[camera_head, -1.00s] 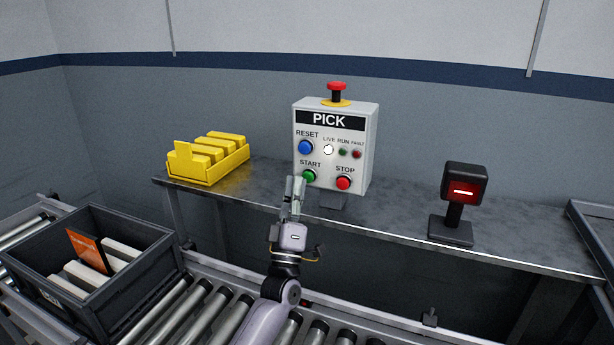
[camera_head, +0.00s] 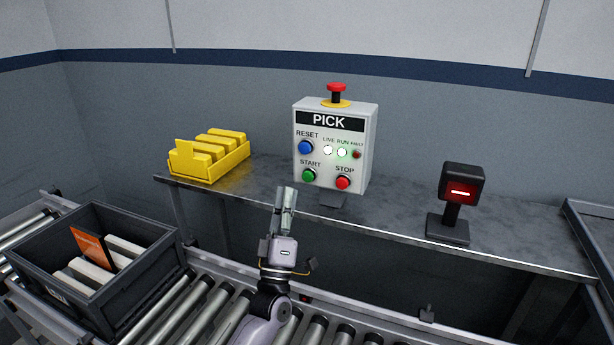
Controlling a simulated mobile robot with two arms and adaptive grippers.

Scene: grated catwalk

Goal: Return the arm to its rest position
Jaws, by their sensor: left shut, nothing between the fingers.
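My left gripper (camera_head: 285,200) is in the head view, pointing up and away from me in front of the shelf. Its fingers are shut with nothing between them. It is apart from the grey control box (camera_head: 365,150) marked PICK, below and left of its START button. The box stands upright on the shelf. The green START button (camera_head: 309,175) shows in full. The FAULT lamp is dark red. My right gripper is not in view.
A metal shelf (camera_head: 400,215) runs behind the roller conveyor (camera_head: 180,325). A yellow tray (camera_head: 208,176) of yellow blocks stands left, a black scanner (camera_head: 461,190) with a red light right. A dark crate (camera_head: 150,285) holding white items and an orange card sits on the conveyor.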

